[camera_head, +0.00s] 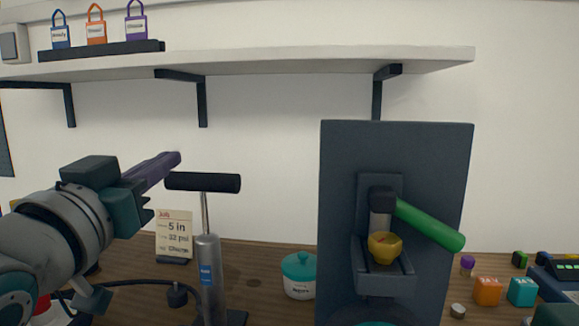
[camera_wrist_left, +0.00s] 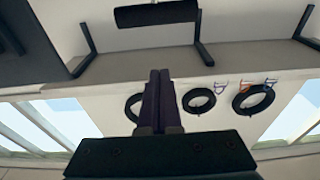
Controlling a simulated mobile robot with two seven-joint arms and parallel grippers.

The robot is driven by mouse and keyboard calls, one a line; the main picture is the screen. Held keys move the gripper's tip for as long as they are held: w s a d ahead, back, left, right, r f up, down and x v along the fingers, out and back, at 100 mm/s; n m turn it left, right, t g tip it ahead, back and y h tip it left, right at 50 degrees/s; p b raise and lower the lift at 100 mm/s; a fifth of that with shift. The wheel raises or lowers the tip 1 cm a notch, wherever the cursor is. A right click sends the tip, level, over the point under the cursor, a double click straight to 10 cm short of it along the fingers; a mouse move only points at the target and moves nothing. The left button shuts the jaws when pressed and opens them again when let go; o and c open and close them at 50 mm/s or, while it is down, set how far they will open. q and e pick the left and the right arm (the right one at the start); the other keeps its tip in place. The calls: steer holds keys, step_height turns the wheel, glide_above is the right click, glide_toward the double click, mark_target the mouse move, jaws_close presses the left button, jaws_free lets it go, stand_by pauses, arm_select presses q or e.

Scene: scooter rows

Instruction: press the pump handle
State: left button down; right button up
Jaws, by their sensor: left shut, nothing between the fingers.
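The pump handle (camera_head: 203,182) is a black horizontal bar on a thin metal rod, raised above the silver pump cylinder (camera_head: 209,270) with its blue label. My left gripper (camera_head: 174,158) has dark purple fingers that are shut and empty. In the head view its tips are at the left end of the handle and slightly above it; whether they touch cannot be told there. In the left wrist view the shut fingers (camera_wrist_left: 159,75) point up the picture, and the black handle (camera_wrist_left: 157,14) lies across beyond their tips, with a gap visible between. My right gripper does not show.
A note card (camera_head: 174,234) stands behind the pump, and a teal-lidded jar (camera_head: 299,275) is right of it. A dark panel with a green lever (camera_head: 428,224) and yellow cup (camera_head: 384,247) stands further right. A wall shelf (camera_head: 280,62) runs above.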

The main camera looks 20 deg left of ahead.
arm_select(q)
steer(key=r+p, duration=0.1)
glide_above(199, 176)
steer(key=shift+r, duration=0.15)
steer(key=shift+s+d+f, duration=0.1)
steer(key=shift+s+f, duration=0.15)
steer(key=shift+f, duration=0.75)
steer(key=shift+s+d+f, duration=0.1)
steer(key=shift+s+f, duration=0.15)
steer(key=shift+f, duration=0.7)
step_height(199, 176, down, 8)
steer(key=b, duration=0.6)
steer(key=shift+f+b, duration=0.25)
steer(key=shift+b, duration=0.1)
